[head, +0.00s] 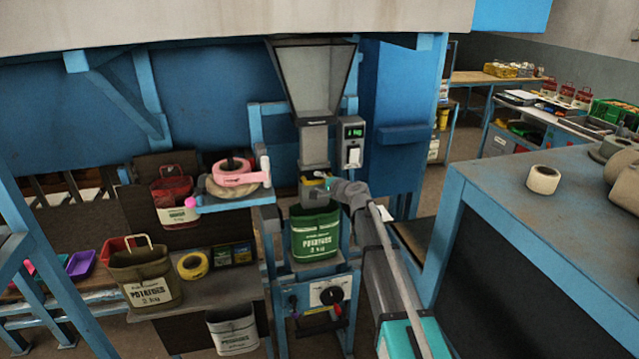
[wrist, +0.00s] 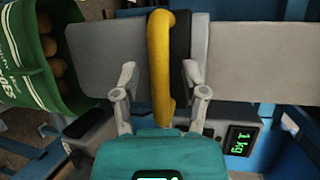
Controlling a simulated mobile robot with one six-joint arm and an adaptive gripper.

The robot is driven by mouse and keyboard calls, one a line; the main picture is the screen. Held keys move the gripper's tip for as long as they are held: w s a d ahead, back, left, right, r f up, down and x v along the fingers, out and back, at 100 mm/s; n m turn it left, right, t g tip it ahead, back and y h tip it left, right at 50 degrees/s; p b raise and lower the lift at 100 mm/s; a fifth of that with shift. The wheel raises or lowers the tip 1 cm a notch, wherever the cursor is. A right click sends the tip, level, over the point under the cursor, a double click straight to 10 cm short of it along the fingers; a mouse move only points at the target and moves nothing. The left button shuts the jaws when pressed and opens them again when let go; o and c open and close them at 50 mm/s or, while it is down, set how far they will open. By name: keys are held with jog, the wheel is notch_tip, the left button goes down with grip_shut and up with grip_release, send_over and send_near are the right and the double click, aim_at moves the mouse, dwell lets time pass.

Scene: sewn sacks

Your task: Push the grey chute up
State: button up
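The grey chute (head: 314,145) hangs below a hopper in the head view, above the open green potato sack (head: 316,235). In the wrist view the grey chute (wrist: 105,55) spans the picture, with a yellow handle (wrist: 160,60) on it. My gripper (wrist: 160,82) has its two fingers apart, one on each side of the handle. A gap shows between the left finger and the handle; contact on the right side is unclear. In the head view my gripper (head: 322,182) is at the chute's lower end. The green sack (wrist: 35,60) holds potatoes in the wrist view.
A scale display (wrist: 242,140) reads 1 kg. A dial panel (head: 328,296) is below the sack. A shelf with pink and tan tape rolls (head: 232,175) stands left of the chute. A blue-framed table (head: 530,200) is at the right. An olive sack (head: 147,275) stands at left.

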grip_shut()
notch_tip(320, 180, up, 14)
jog(key=p, duration=1.4)
jog(key=shift+w, duration=0.15)
jog(key=shift+o, duration=0.6)
grip_release()
jog(key=shift+f, duration=0.2)
